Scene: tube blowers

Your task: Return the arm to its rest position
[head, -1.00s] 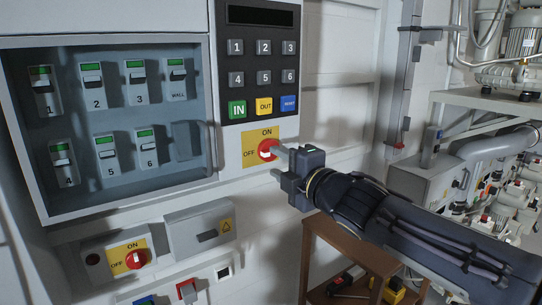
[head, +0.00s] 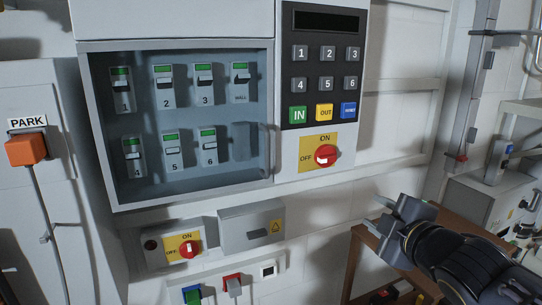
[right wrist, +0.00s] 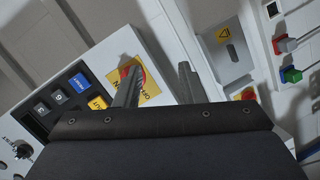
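My right gripper (head: 378,214) is in the lower right of the head view, below and to the right of the red rotary knob (head: 325,156) on its yellow ON/OFF plate (head: 305,152). The gripper is clear of the knob and holds nothing. In the right wrist view its two fingers (right wrist: 157,85) stand apart with nothing between them. The red knob shows there behind the left finger, partly hidden (right wrist: 139,72). My left gripper is not in view.
A glass-fronted switch cabinet (head: 91,130) and a keypad (head: 288,75) are on the wall. A second red knob (head: 189,249) and a grey box (head: 240,232) sit below. An orange PARK box (head: 25,149) is at left. A brown table (head: 440,217) stands behind my right gripper.

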